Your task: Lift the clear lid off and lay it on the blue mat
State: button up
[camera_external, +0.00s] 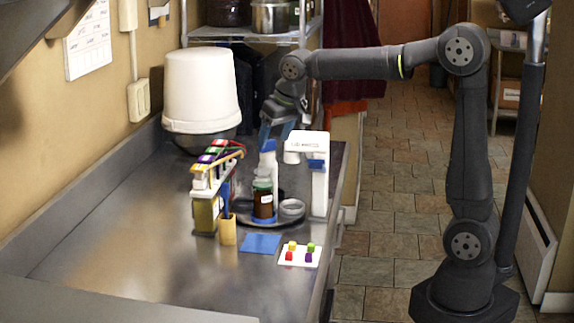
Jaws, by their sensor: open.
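The blue mat (261,243) lies flat and bare on the steel counter, in front of a dark round tray (243,219). A brown jar (263,204) with a pale greenish, see-through top stands on the tray. A small clear round piece (291,207) is beside it on the right. I cannot tell for certain which of these clear parts is the lid. My gripper (273,140) is open and points down, above and behind the jar. It appears empty, and its fingertips are small and partly unclear against a white and blue object.
A white stand (314,172) with an overhanging head rises right of the jar. A rack with coloured tops (214,165) and a tan cup (227,231) stand left. A white plate with coloured blocks (299,255) lies front right. The left counter is clear.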

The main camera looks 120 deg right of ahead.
send_over(265, 171)
jog(key=a, duration=0.2)
notch_tip(265, 171, down, 6)
jog(key=shift+f, duration=0.25)
jog(key=shift+x, duration=2.7)
jog(key=shift+s, duration=0.25)
jog(key=shift+c, duration=0.2)
jog(key=c, duration=1)
